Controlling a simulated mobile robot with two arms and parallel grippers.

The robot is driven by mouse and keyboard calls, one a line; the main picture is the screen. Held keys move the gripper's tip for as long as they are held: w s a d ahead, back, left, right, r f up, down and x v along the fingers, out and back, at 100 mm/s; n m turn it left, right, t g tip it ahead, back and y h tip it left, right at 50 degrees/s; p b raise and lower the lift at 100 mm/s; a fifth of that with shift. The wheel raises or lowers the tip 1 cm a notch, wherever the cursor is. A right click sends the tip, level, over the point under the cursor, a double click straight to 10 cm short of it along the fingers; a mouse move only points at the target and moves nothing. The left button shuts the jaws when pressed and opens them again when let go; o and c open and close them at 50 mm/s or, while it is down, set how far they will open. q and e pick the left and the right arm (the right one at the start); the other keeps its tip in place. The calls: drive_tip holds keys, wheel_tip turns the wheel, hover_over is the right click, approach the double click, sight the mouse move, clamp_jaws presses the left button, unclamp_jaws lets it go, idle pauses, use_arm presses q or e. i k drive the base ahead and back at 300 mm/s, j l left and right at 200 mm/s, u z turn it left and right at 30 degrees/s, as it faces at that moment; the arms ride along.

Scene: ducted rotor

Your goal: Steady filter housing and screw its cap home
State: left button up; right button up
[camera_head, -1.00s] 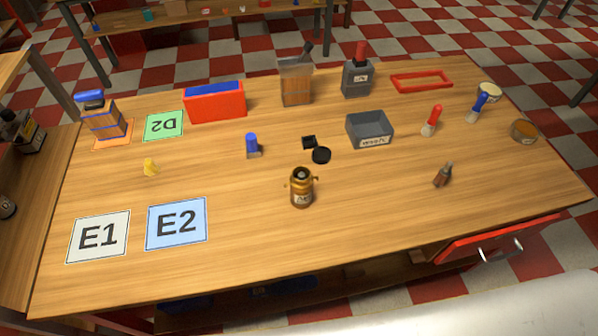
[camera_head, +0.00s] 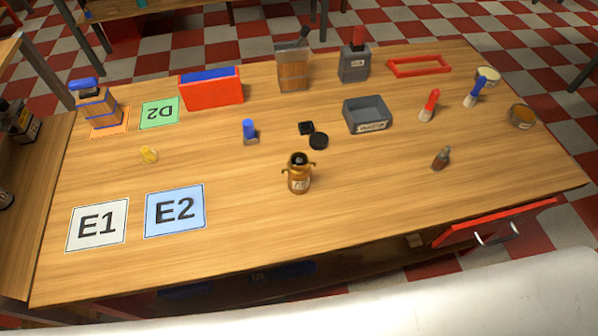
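A small amber-brown housing (camera_head: 299,178) with side lugs and a pale label stands upright near the middle of the table. Its top looks open and dark. A round black cap (camera_head: 318,141) lies flat on the table just behind it and to the right. Neither of my grippers shows in the head view, and nothing touches the housing or the cap.
A grey bin (camera_head: 367,114) stands behind right of the cap. A small dark bottle (camera_head: 441,158) stands to the right. Cards E1 (camera_head: 97,226) and E2 (camera_head: 174,211) lie at front left. A red drawer (camera_head: 495,222) juts out at front right. The table's front middle is clear.

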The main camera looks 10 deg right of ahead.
sight(298, 178)
drive_tip(key=l+u, duration=0.35)
drive_tip(key=k+l+u, duration=0.15)
drive_tip(key=l+u, duration=0.2)
drive_tip(key=k+l+u, duration=0.2)
drive_tip(key=l+u, duration=0.15)
drive_tip(key=k+l+u, duration=0.2)
drive_tip(key=l+u, duration=0.15)
drive_tip(key=l, duration=0.05)
